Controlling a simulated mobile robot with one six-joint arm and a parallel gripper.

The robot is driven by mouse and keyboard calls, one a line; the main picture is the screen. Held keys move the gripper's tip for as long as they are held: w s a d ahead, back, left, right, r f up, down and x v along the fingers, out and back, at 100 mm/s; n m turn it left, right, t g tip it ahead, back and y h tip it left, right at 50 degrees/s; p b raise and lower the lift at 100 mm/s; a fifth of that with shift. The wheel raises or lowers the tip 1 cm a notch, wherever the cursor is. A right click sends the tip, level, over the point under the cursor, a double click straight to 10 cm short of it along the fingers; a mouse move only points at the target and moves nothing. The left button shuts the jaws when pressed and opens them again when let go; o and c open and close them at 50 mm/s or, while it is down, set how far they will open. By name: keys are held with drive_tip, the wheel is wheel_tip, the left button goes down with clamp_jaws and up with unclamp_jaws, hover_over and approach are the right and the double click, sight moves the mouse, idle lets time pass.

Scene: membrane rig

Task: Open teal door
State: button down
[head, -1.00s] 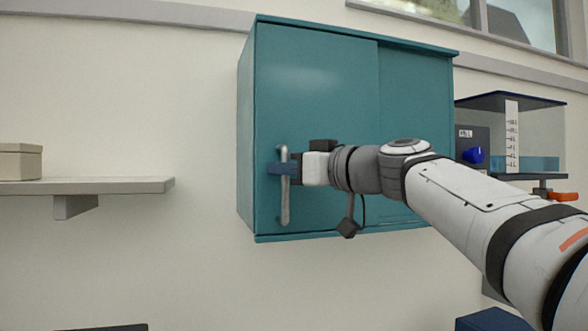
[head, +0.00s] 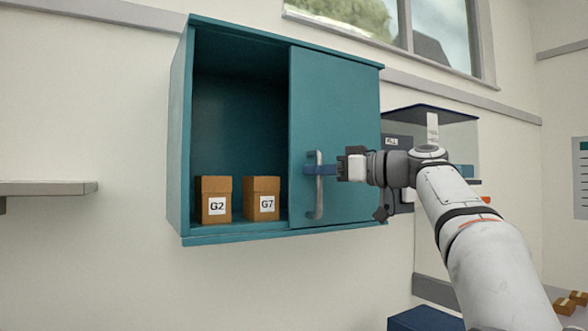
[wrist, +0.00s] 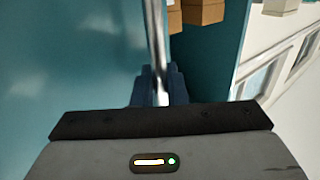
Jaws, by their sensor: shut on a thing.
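The teal door (head: 335,100) is a sliding panel on the teal wall cabinet (head: 178,140). It stands over the cabinet's right half, and the left half is open. A grey vertical bar handle (head: 318,200) is near the door's left edge. My gripper (head: 316,170) comes from the right and its blue fingers are shut around the handle. In the wrist view the bar handle (wrist: 154,45) runs down between the blue fingers (wrist: 160,88), with the teal door (wrist: 65,60) behind it.
Inside the open half stand two brown boxes, marked G2 (head: 214,200) and G7 (head: 262,198). A clear tank unit (head: 455,135) is on the wall at right, behind my arm. A shelf (head: 45,188) is at left. A blue box (head: 425,319) is below.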

drive_tip(key=shift+w+d+r, duration=0.1)
drive_tip(key=shift+w+d, duration=0.2)
drive_tip(key=shift+d, duration=0.4)
drive_tip(key=c, duration=1.8)
unclamp_jaws()
drive_tip(key=shift+a, duration=0.1)
drive_tip(key=b+v, duration=0.1)
drive_tip(key=v, duration=0.6)
drive_tip(key=shift+s+d+b, duration=0.15)
drive_tip(key=shift+d+b, duration=0.25)
